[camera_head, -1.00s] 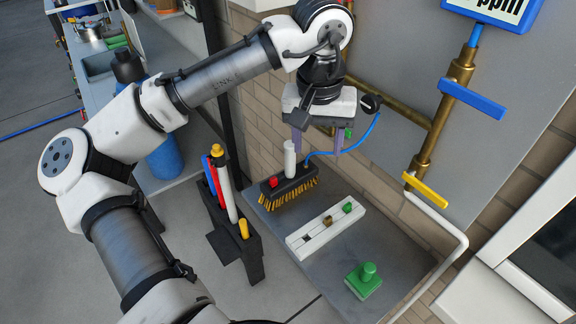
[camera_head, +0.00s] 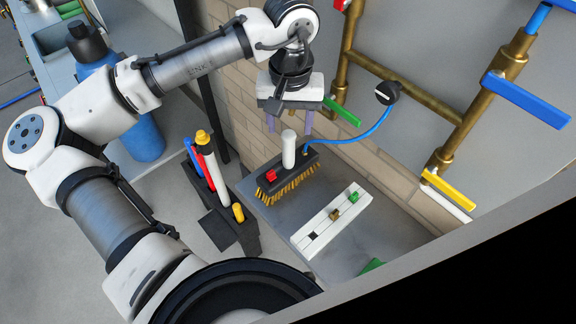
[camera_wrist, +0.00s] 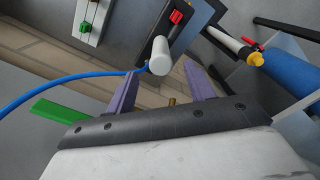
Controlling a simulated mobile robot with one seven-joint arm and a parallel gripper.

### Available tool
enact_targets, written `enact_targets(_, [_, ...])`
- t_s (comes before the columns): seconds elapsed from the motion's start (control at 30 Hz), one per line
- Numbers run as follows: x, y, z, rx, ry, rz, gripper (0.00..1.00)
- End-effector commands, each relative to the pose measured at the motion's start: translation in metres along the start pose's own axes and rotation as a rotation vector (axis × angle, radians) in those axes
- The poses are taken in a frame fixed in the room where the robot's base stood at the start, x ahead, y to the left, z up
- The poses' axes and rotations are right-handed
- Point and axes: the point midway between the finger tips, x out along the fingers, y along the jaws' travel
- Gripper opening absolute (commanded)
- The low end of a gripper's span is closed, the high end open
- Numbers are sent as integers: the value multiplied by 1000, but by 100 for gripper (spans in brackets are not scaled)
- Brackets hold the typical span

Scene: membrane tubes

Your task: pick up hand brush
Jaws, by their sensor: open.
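The hand brush (camera_head: 298,176) lies on the grey shelf, with a black block, yellow bristles, a red knob and an upright white handle (camera_head: 288,150). My gripper (camera_head: 290,130) is open and empty, with its two purple fingers just above and behind the handle top. In the wrist view the round end of the white handle (camera_wrist: 161,55) appears between the tips of my gripper (camera_wrist: 162,70), seemingly just beyond them. I cannot tell whether the fingers overlap the handle in height. The black block (camera_wrist: 180,25) shows behind it.
A white slotted holder (camera_head: 331,219) sits beside the brush on the shelf (camera_head: 375,235). A black rack (camera_head: 235,230) with marker-like tubes stands at left. A blue hose (camera_head: 365,137) runs close to the brush. Brass pipes (camera_head: 415,95) with coloured levers are on the wall.

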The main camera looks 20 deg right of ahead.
Motion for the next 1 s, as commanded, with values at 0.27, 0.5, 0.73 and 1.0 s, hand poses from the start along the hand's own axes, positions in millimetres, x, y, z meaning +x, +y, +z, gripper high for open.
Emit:
enact_targets(0.27, [22, 0, 1, 0, -1, 1, 53])
enact_targets(0.5, [54, -2, 5, 1, -2, 1, 53])
enact_targets(0.73, [70, -2, 5, 1, 1, 1, 53])
enact_targets(1.0, [70, -2, 4, 0, 1, 1, 39])
